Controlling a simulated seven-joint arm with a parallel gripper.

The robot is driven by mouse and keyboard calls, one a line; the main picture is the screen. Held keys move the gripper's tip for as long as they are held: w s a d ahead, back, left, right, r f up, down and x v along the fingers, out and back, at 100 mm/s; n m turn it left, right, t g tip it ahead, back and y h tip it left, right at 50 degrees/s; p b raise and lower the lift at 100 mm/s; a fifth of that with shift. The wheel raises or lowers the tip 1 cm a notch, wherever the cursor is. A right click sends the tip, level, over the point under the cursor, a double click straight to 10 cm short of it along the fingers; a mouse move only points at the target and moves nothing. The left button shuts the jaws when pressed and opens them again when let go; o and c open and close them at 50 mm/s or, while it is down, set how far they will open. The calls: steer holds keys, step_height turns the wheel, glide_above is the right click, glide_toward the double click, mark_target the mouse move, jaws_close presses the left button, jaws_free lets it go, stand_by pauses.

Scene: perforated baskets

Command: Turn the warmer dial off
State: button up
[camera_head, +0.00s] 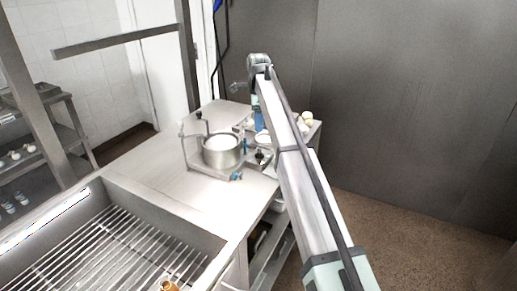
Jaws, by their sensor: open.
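The round steel warmer (221,151) stands in a metal frame on the steel counter, with a pale top. A small dark knob-like part (261,155) shows at its right; I cannot tell whether this is the dial or how it is turned. My arm reaches over the counter from the lower right and bends down at its far end. My gripper (259,123) is open, small and partly hidden behind my arm, above the counter to the right of the warmer. I see no contact with the warmer.
A wire-rack basin (115,250) fills the lower left. Several round pale items (307,117) sit at the counter's far right. A shelf unit (40,130) stands at the left. The counter (158,172) left of the warmer is clear. A grey wall (420,90) stands behind.

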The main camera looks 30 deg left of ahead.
mark_target(259, 151)
step_height(259, 151, down, 12)
steer(key=shift+f, duration=0.2)
stand_by(0.4)
steer(key=shift+c, duration=0.4)
steer(key=c, duration=1)
